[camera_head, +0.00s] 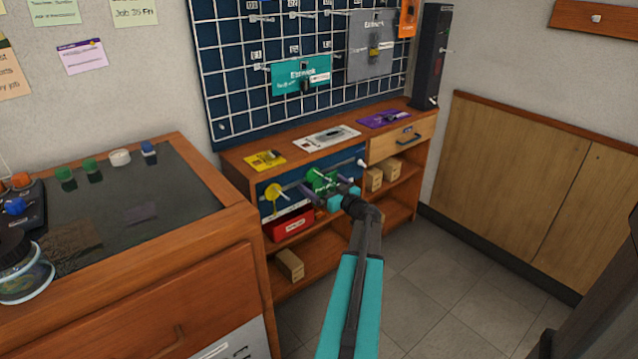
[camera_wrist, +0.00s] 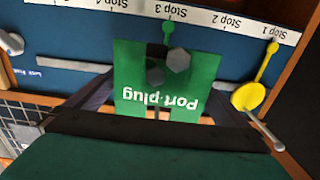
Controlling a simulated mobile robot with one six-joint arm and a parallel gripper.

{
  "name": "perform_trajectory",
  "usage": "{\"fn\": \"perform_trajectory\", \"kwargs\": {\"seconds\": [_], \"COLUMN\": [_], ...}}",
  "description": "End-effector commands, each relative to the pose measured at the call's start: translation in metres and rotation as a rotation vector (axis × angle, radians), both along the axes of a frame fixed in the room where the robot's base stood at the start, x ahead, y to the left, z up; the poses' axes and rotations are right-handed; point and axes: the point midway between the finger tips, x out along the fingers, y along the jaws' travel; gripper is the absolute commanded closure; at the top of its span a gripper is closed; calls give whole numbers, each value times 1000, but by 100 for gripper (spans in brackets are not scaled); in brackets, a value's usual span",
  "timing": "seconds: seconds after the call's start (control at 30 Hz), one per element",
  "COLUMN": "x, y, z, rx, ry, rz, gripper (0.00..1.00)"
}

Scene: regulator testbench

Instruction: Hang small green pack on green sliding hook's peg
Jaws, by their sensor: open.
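The small green pack, printed "Port plug" (camera_wrist: 190,85), shows upside down in the wrist view, in front of the blue rail panel. In the head view it (camera_head: 319,181) is partly covered by my gripper (camera_head: 331,193). My gripper's fingers (camera_wrist: 160,103) are open, one on each side of the pack, with gaps beside it. The green sliding hook's pointer (camera_wrist: 168,30) sticks out past the pack's edge, near Stop 3. The hook's disc and peg are hidden behind the pack and gripper, so I cannot tell whether the peg passes through the pack.
A yellow sliding hook (camera_wrist: 249,96) with a protruding peg is near Stop 1; it also shows in the head view (camera_head: 274,192). A red box (camera_head: 290,225) and wooden blocks (camera_head: 290,265) sit on shelves below. Flat packs, one yellow (camera_head: 265,160), lie on the top.

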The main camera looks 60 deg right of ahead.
Motion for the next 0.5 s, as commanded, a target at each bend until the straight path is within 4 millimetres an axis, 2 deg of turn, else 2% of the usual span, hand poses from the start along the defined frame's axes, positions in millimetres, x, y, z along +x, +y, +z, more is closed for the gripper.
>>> {"fn": "perform_trajectory", "kwargs": {"seconds": [0.23, 0.5], "x": [-25, -66], "y": [9, 22], "z": [1, 2], "rx": [1, 1], "ry": [1, 1], "rz": [-2, -4], "gripper": [0, 0]}}
